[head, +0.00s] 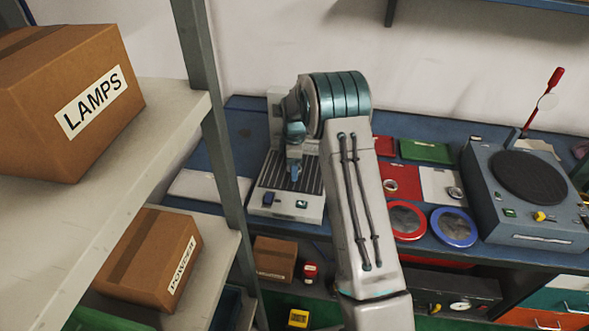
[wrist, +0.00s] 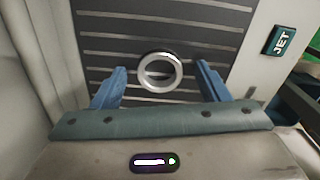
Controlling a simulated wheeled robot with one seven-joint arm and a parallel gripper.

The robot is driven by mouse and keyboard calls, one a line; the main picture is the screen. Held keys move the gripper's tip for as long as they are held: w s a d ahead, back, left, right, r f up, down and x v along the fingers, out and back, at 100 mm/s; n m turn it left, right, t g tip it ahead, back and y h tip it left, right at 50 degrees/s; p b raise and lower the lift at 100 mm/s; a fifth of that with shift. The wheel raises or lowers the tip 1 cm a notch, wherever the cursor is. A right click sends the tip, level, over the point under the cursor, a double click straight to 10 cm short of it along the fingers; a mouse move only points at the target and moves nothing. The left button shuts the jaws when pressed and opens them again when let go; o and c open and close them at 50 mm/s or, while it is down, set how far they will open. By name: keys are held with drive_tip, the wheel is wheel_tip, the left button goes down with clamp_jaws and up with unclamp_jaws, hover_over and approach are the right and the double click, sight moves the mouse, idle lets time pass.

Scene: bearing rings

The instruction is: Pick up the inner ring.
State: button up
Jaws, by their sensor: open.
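A silver metal ring (wrist: 142,73) lies on the dark slotted plate (wrist: 100,45) in the wrist view. My gripper (wrist: 160,75) is open, with one blue finger to the left of the ring and one to the right, both apart from it. The ring's centre is open and shows the plate. In the head view my gripper (head: 294,171) is over the slotted bed of a grey machine (head: 284,205), and the ring there is hidden. Two other small rings lie to the right, one on a red pad (head: 403,172) and one on a white pad (head: 435,178).
A grey tester with a round black top (head: 525,225) stands at the right of the blue bench (head: 235,135). Red and blue round dishes (head: 455,244) lie beside it. A shelf post (head: 222,170) and boxes are at the left. A green JET button (wrist: 280,41) sits beside the plate.

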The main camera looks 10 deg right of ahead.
drive_tip(key=c, duration=1.1)
drive_tip(key=shift+c, duration=0.6)
drive_tip(key=shift+r, duration=0.15)
